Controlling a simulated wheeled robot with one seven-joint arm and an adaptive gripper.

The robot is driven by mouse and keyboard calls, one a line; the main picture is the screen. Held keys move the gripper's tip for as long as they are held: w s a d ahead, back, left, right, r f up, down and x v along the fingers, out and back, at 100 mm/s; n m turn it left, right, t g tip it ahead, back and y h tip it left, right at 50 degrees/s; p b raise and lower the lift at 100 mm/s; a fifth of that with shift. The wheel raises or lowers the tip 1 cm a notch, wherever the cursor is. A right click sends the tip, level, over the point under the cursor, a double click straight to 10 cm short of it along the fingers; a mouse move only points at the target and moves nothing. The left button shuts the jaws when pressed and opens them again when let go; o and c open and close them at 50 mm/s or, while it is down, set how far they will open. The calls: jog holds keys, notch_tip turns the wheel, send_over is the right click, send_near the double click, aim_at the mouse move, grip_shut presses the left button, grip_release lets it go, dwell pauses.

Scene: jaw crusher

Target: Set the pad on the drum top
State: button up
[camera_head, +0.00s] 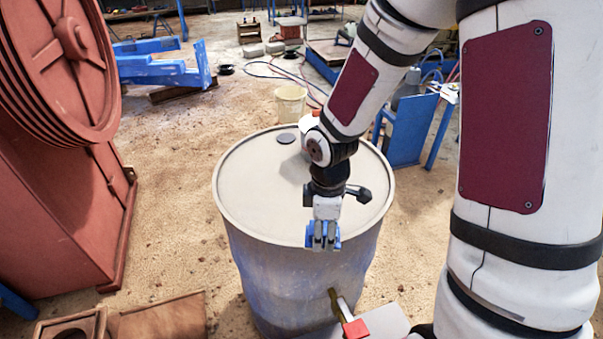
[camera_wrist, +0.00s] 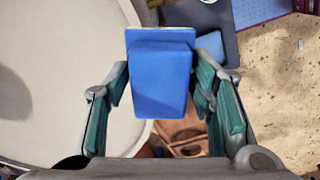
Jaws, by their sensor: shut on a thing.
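The drum (camera_head: 295,280) stands upright in the middle of the head view, with a pale round top (camera_head: 250,185) inside a raised rim. My gripper (camera_head: 322,240) hangs at the near rim of the drum in the head view. In the wrist view the gripper (camera_wrist: 160,88) is shut on a blue block-like pad (camera_wrist: 160,80), held between its green-lined fingers. In the head view only blue bits of the pad show by the fingertips. In the wrist view the drum top (camera_wrist: 90,50) lies to the left of the pad. I cannot tell the pad's height above the rim.
A dark round disc (camera_head: 287,138) lies on the far part of the drum top. A red machine with a large flywheel (camera_head: 70,60) stands at left. A pale bucket (camera_head: 290,103) is behind the drum, and a blue stand (camera_head: 408,135) is behind right. The drum top's left is clear.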

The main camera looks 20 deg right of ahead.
send_over(301, 205)
jog(key=shift+s+f, duration=0.15)
jog(key=shift+f, duration=0.6)
jog(key=shift+f+p, duration=0.3)
jog(key=shift+f, duration=1.45)
jog(key=shift+f, duration=0.15)
jog(key=o, duration=1)
jog(key=shift+o, duration=0.2)
